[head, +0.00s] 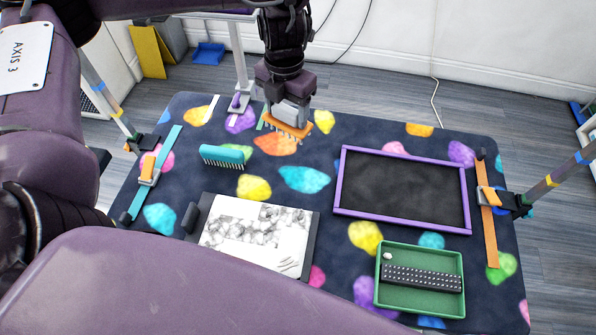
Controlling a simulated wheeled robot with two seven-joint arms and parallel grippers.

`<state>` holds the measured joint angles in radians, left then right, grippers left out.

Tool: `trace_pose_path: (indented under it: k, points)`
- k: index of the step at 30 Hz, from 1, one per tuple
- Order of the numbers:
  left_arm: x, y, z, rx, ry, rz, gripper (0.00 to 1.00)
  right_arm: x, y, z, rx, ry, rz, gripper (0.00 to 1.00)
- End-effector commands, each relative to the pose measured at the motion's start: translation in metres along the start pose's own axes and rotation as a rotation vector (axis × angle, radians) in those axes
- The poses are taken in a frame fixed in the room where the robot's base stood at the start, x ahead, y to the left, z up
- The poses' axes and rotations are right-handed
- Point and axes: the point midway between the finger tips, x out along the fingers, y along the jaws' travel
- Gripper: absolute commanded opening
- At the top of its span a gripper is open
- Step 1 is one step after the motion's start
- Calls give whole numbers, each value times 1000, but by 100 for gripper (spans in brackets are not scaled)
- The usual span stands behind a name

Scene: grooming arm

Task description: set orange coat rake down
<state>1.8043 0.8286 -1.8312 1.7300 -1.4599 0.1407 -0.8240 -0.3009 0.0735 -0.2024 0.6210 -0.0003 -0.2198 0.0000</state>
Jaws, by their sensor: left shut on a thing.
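The orange coat rake (287,126) is held in my left gripper (290,112), which is shut on it. The rake's teeth point down, over the dark table mat with coloured patches (330,215) near its back edge. I cannot tell whether the teeth touch the mat. A teal rake (222,157) lies on the mat to the left and nearer. My right gripper does not show.
A purple-framed dark panel (338,185) lies right of centre. A green tray (420,250) with a black studded bar stands at the front right. A marbled board (255,225) lies front left. Posts with straps stand at both sides. Mat between rake and panel is clear.

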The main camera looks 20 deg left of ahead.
Motion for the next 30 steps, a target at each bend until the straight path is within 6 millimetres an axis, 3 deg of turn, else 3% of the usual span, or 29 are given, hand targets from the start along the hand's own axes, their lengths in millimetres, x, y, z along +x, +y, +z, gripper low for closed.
trace_pose_path:
  k: [6,15,30]
  points:
    - [61,0,-2,-3,8,-3,45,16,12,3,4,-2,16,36]
    - [134,0,-2,-4,6,-3,45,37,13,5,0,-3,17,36]
    - [189,0,-1,-4,3,-1,45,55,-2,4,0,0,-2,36]
